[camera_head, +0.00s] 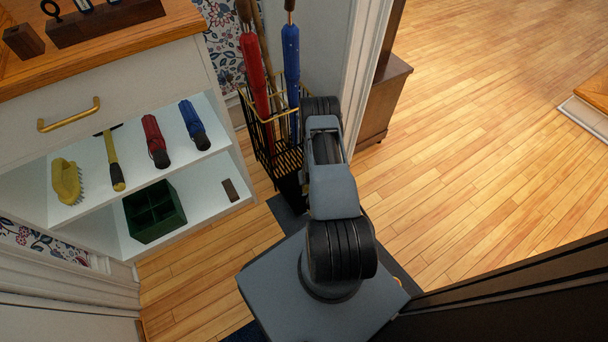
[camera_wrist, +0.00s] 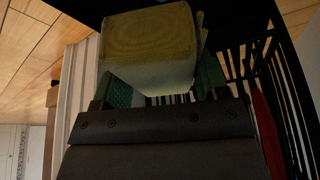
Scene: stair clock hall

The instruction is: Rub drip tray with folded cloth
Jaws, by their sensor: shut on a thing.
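The folded cloth (camera_wrist: 150,45) is a thick yellow block in the wrist view. My gripper (camera_wrist: 158,88) is shut on it, with a finger at each side and the cloth sticking out past the tips. In the head view my own arm hides the gripper and the cloth. The black wire umbrella stand (camera_head: 262,140) is just left of my arm, and its bars (camera_wrist: 290,90) are close beside the cloth in the wrist view. I cannot make out the drip tray for sure in either view. I cannot tell whether the cloth touches anything beyond the gripper.
A red umbrella (camera_head: 255,75) and a blue umbrella (camera_head: 290,70) stand upright in the stand. The white cabinet (camera_head: 130,80) on the left holds a yellow brush (camera_head: 66,182), small umbrellas and a green divided box (camera_head: 155,212). A wooden cabinet (camera_head: 383,100) stands behind. Open floor lies right.

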